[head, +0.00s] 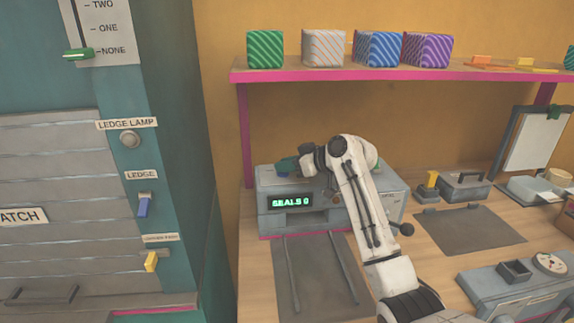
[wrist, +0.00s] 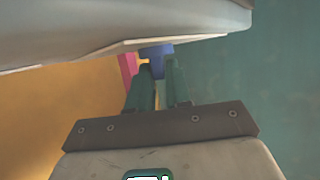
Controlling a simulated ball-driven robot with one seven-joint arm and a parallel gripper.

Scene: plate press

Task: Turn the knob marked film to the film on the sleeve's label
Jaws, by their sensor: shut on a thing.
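A grey machine (head: 262,212) with a green lit display (head: 290,201) reading "SEALS 0" stands on the bench. My gripper (head: 287,166) is at the machine's top left, with the white arm crossing over the machine. In the wrist view its two dark green fingers (wrist: 159,82) are close together. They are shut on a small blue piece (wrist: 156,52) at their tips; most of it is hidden. I cannot tell whether this is the film knob. No film marking or sleeve label is readable.
A teal cabinet (head: 185,130) with levers stands at left. A pink-edged shelf (head: 390,74) holds several striped blocks. A clipboard (head: 530,140), a dark mat (head: 470,232), a grey box (head: 465,187) and a dial device (head: 530,290) are at right. A tray with rails (head: 318,280) lies in front.

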